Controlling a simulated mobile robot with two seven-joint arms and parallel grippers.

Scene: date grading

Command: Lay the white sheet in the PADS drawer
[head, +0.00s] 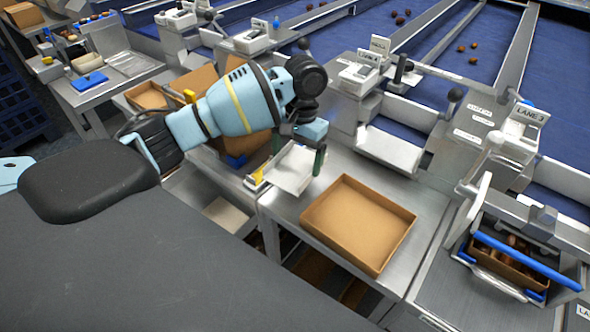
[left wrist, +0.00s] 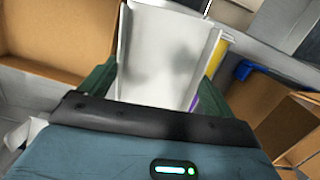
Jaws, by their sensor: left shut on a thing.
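My left gripper (head: 300,158) is over the steel bench, left of an empty cardboard box. It is shut on the white sheet (head: 295,171), which hangs tilted between its green fingers. In the left wrist view the sheet (left wrist: 165,55) fills the space between the fingers, with pale raised-looking edges. A white holder with a yellow part (head: 258,178) is close beside the sheet; I cannot tell whether they touch. Below the bench top, an open drawer-like space (head: 225,215) shows a pale flat surface. I cannot read a PADS label. My right gripper is out of view.
The empty cardboard box (head: 358,222) stands right of the gripper. More cardboard boxes (head: 150,96) are behind my left arm. A box of dates (head: 510,262) with a blue bar stands at the right. Scales and blue lanes (head: 450,40) lie beyond.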

